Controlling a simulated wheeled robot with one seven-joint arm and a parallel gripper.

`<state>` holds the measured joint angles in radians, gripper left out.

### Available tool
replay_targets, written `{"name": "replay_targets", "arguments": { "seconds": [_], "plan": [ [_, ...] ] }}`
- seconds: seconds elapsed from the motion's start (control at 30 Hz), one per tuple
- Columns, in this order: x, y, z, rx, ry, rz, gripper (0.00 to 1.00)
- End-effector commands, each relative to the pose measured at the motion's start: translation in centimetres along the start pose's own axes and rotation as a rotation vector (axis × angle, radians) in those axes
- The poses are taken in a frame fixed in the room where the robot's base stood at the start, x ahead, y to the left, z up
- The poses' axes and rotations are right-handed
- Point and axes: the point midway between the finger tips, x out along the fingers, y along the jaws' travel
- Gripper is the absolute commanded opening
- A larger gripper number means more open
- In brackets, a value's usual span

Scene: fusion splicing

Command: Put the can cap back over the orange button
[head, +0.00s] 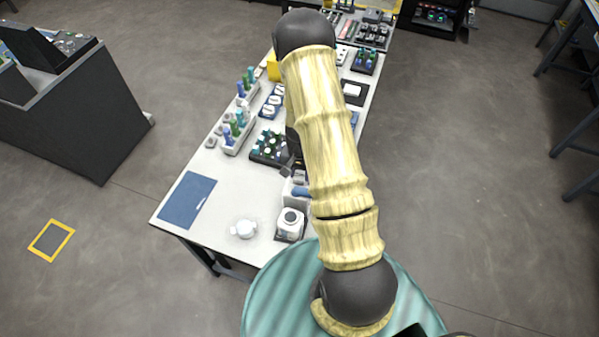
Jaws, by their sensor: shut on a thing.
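My gripper (287,171) shows only in part, as small dark shapes over the near half of the white table, beside my own arm. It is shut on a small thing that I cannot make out. I cannot tell whether this is the can cap. The orange button does not show clearly; my arm covers part of the table. A white container (290,224) with a dark ring on top stands near the table's front edge, below my gripper in the picture.
The white table (228,208) holds a round white item (243,229), a blue mat (187,199), a dark rack (269,148) and trays with blue and green bottles (237,130). A yellow box (273,67) stands farther back. The table between mat and rack is clear.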

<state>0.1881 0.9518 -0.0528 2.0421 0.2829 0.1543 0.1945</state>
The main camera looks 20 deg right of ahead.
Motion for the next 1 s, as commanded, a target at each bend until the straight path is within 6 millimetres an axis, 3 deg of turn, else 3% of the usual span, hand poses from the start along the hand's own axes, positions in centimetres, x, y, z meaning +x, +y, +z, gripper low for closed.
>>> {"name": "replay_targets", "arguments": {
  "seconds": [1.0],
  "plan": [
    [0.77,0.00,0.05,0.000,0.000,0.000,0.14]
  ]
}}
